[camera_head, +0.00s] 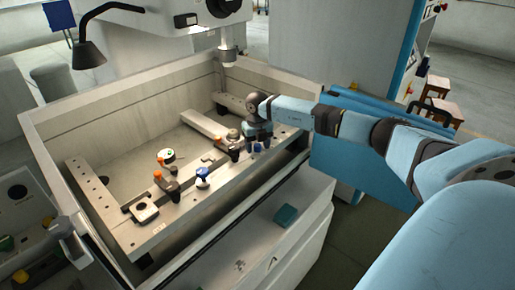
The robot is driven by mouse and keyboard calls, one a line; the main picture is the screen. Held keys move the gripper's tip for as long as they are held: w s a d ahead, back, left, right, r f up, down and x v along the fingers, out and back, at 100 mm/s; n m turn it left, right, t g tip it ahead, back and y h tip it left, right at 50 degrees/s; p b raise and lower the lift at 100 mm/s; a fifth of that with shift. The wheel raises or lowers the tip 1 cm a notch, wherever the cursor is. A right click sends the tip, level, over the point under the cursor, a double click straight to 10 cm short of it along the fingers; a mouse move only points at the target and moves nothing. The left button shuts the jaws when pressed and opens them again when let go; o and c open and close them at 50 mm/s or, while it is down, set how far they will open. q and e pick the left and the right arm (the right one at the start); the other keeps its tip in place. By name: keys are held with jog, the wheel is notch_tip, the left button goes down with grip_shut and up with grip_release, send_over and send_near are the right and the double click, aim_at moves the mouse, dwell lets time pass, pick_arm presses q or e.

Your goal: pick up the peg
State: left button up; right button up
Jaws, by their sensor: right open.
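My right arm reaches in from the right over the machine tank, and my right gripper (256,146) points down at the right part of the work frame, with its jaws open. No part I can surely call the peg stands out. Small dark and blue shapes sit right at the fingertips, too small to tell apart from the jaws. A blue-topped part (202,175) stands on the front rail, left of the gripper and apart from it. A round white part with a green mark (166,155) lies farther left. My left gripper is out of view.
The tank's wall (120,98) surrounds the work frame (150,236). The machine head's nozzle (226,55) hangs behind my gripper. A teal box (286,215) lies on the ledge in front. A black lamp (88,55) is at upper left.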

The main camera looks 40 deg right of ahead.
jog(key=c, duration=1)
jog(key=shift+r, duration=0.1)
